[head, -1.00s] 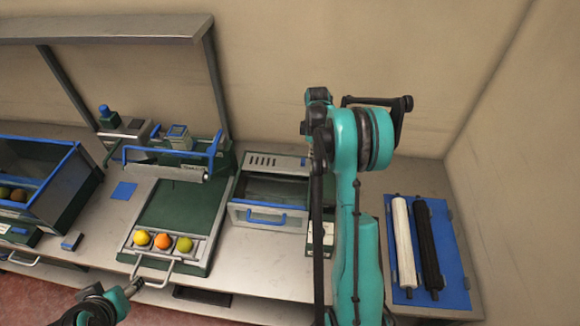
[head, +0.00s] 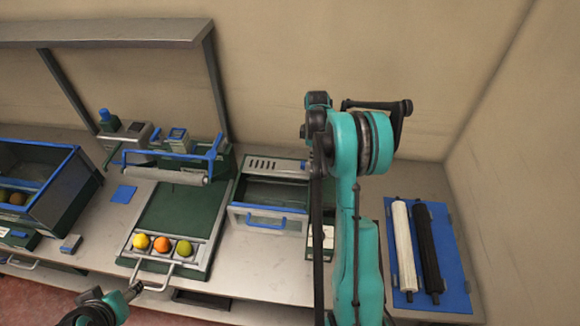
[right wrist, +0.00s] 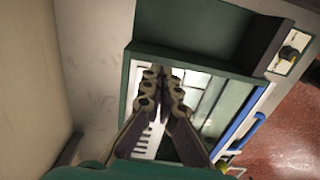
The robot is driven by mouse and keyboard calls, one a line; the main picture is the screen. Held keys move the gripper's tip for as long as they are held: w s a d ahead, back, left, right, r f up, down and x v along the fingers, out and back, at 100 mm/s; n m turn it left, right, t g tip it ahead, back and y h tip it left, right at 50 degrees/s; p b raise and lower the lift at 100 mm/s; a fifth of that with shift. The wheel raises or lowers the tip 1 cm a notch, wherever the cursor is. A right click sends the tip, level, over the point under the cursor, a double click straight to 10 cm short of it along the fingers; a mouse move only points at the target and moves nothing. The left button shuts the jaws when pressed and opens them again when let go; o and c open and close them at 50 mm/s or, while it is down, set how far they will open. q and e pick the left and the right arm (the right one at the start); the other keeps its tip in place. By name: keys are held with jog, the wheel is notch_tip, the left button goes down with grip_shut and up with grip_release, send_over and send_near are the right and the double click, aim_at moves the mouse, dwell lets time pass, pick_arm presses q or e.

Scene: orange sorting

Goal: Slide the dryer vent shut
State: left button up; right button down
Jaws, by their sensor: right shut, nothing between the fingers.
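The dryer (head: 268,212) is a box with a window and a blue front handle, in the middle of the bench in the head view. The vent (head: 275,167) is a pale strip with dark slots along its top rear edge. In the right wrist view the slots (right wrist: 146,145) show left of and partly behind the fingers. My right gripper (right wrist: 160,82) is shut and empty over the dryer's top; I cannot tell whether it touches. My right arm hides its fingers and the dryer's right side in the head view.
A green-walled box (right wrist: 195,35) stands close beside the fingers in the right wrist view. Left of the dryer is a tray (head: 205,215) with three fruits. A blue mat (head: 455,250) with two rollers lies at right. A wall rises behind the bench.

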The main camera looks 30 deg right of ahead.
aim_at(278, 166)
jog(key=shift+f, duration=0.1)
dwell(0.3)
jog(key=shift+f+b, duration=1.05)
jog(key=shift+f, duration=0.2)
jog(key=shift+w+a+b, duration=0.15)
jog(key=shift+w+a, duration=1.2)
jog(key=shift+a, duration=0.25)
jog(key=shift+w+a+b, duration=0.1)
jog(key=shift+w+a, duration=1.25)
jog(key=shift+a, duration=0.2)
jog(key=shift+w+a+b, duration=0.15)
jog(key=shift+w+a, duration=1.2)
jog(key=shift+a, duration=0.25)
notch_tip(278, 166, up, 7)
jog(key=p, duration=0.3)
jog(key=shift+s+d+p, duration=0.35)
jog(key=shift+d+p, duration=0.05)
jog(key=shift+s, duration=0.1)
